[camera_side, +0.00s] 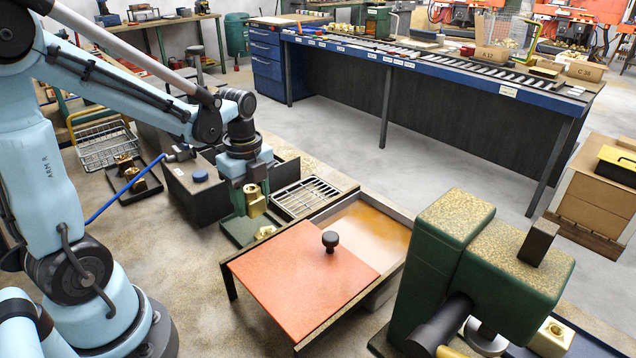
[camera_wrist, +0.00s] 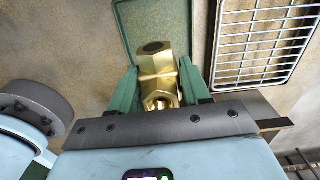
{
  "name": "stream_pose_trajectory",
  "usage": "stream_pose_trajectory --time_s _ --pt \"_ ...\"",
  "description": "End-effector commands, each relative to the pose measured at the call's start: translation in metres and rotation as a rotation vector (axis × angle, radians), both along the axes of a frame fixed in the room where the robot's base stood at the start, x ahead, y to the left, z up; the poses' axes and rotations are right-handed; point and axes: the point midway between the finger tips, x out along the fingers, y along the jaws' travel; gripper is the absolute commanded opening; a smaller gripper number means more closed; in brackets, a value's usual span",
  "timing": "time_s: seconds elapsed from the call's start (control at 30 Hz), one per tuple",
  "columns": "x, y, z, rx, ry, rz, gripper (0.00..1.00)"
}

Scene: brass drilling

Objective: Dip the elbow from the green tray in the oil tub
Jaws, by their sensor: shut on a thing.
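My gripper (camera_side: 254,186) is shut on a brass elbow (camera_side: 255,204) and holds it over the green tray (camera_side: 236,235). In the wrist view the elbow (camera_wrist: 160,88) sits between the green jaws (camera_wrist: 158,86), with two round openings showing. The green tray (camera_wrist: 127,28) lies below it there. Another brass piece (camera_side: 265,232) shows low in the tray in the side view. The oil tub (camera_side: 391,213) stands right of the tray, with amber oil (camera_side: 360,228) in its open far part. An orange lid (camera_side: 295,272) with a black knob (camera_side: 330,240) covers its near part.
A wire rack (camera_side: 306,196) lies just behind the tray; it also shows in the wrist view (camera_wrist: 262,45). A green machine (camera_side: 480,265) stands right of the tub. A dark box with a blue cap (camera_side: 199,177) stands left of my gripper.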

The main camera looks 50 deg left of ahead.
Motion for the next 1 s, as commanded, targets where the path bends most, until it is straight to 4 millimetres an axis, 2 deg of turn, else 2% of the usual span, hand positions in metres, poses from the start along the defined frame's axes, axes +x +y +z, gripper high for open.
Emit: stream_pose_trajectory --time_s 0.1,0.3,0.57,0.67,0.77,1.0 --pt "-0.004 -0.026 0.015 0.0 0.0 -0.007 0.0" --pt "-0.009 -0.06 0.036 0.0 0.0 -0.006 0.0" --pt "-0.01 -0.084 0.051 0.0 0.0 -0.002 0.0" --pt "-0.001 -0.092 0.056 0.0 -0.001 -0.003 0.0" --pt "0.016 -0.104 0.061 0.0 -0.001 -0.005 0.0" --pt "0.07 -0.151 0.072 -0.001 -0.002 -0.006 0.0"
